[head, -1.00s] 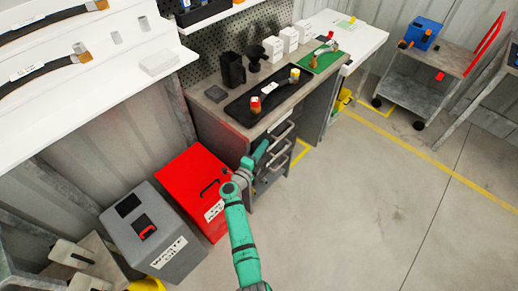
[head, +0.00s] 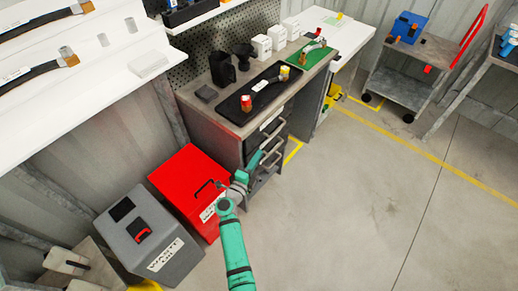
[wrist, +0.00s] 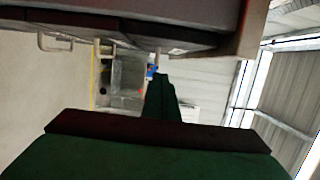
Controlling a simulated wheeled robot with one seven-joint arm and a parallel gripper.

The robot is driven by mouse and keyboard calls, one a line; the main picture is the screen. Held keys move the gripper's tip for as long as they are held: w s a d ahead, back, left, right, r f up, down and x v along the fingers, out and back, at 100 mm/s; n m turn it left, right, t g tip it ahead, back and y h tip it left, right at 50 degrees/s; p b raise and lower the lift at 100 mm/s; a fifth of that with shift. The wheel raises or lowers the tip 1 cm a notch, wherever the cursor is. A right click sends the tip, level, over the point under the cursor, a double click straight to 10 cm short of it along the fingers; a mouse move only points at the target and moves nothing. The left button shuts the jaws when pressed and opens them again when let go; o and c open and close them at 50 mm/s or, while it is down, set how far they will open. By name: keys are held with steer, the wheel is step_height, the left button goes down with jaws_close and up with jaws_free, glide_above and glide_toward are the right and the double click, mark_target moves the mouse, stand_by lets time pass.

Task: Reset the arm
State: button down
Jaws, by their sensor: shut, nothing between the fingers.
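My green arm (head: 233,245) rises from the bottom of the head view and reaches toward the front of the workbench. My gripper (head: 257,158) is at its far end, beside the drawer handles (head: 272,142). It is shut and empty. Whether it touches a handle cannot be told. In the wrist view my green gripper (wrist: 160,95) points away from the camera. The dark underside of a bench or drawer (wrist: 120,25) fills the top of that view, close to it.
A red box (head: 190,175) and a grey waste bin (head: 150,240) stand left of my arm. The workbench (head: 213,118) carries a black tray (head: 235,108) and a green mat (head: 312,62). A cart (head: 400,88) stands at the back right. The floor (head: 350,210) to the right is clear.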

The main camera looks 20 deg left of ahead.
steer(key=s, duration=0.5)
steer(key=shift+s+a, duration=0.25)
steer(key=s+d+r+n+y, duration=0.1)
steer(key=s+d+r+n, duration=0.3)
steer(key=s, duration=0.9)
steer(key=s+d+r+n+g+y, duration=0.1)
steer(key=s+d+r+n, duration=0.3)
steer(key=s, duration=1)
steer(key=s+d+r+n+g+y, duration=0.1)
steer(key=s+d+r+n, duration=0.4)
steer(key=s+d+n, duration=0.4)
steer(key=s+n, duration=0.3)
steer(key=s, duration=0.2)
steer(key=shift+s, duration=0.2)
steer(key=shift+d, duration=0.1)
